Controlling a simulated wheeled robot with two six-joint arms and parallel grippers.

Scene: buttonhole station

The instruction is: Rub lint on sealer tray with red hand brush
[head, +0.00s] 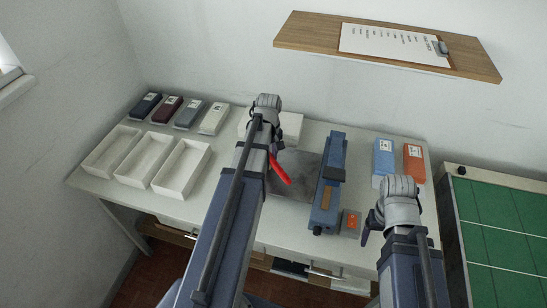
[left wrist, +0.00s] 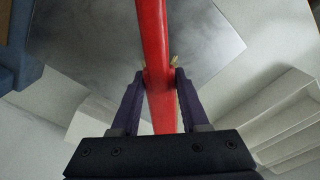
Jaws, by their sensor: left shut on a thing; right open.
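The red hand brush (head: 279,170) shows in the head view as a short red length beside my left arm, over the grey sealer tray (head: 298,165). In the left wrist view my left gripper (left wrist: 160,77) is shut on the red handle (left wrist: 153,35), and the grey tray (left wrist: 208,38) lies beyond it. The brush's bristle end is out of view, so I cannot tell whether it touches the tray. No lint can be made out. My right gripper (head: 367,234) is open and empty near the table's front right.
A blue sealer bar (head: 328,185) stands right of the tray, with a small red-topped box (head: 350,222) by it. Blue (head: 383,157) and orange (head: 413,163) boxes stand behind my right gripper. White bins (head: 180,168) and several small boxes fill the left. A shelf (head: 300,37) hangs above.

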